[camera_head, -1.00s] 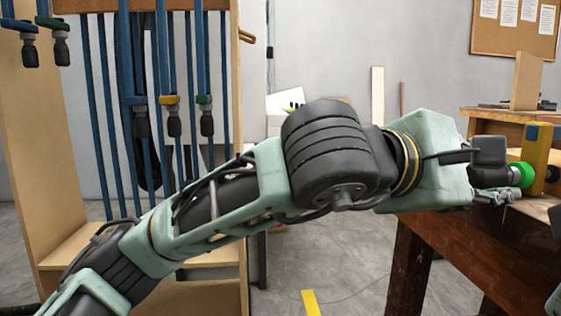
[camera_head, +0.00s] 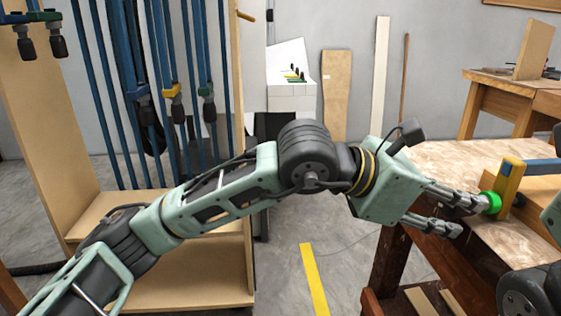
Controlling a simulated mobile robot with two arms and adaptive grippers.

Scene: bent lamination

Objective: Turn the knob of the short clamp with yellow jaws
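The short clamp with a yellow jaw (camera_head: 508,186) and a blue bar (camera_head: 543,165) sits on the wooden piece at the right edge of the view. Its green knob (camera_head: 491,203) faces left, toward my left gripper. My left gripper (camera_head: 470,217) is open, with its fingers spread and pointing right. The upper fingertips are at the knob, overlapping or touching it; I cannot tell which. The lower finger is apart from the knob, below and to its left. My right gripper is not in view.
The workbench (camera_head: 447,160) has bare wood left of the clamp. A rack (camera_head: 222,270) with several hanging blue-bar clamps stands at the left. Another wooden table (camera_head: 493,101) stands behind. The floor between rack and bench is clear, with yellow tape (camera_head: 314,280).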

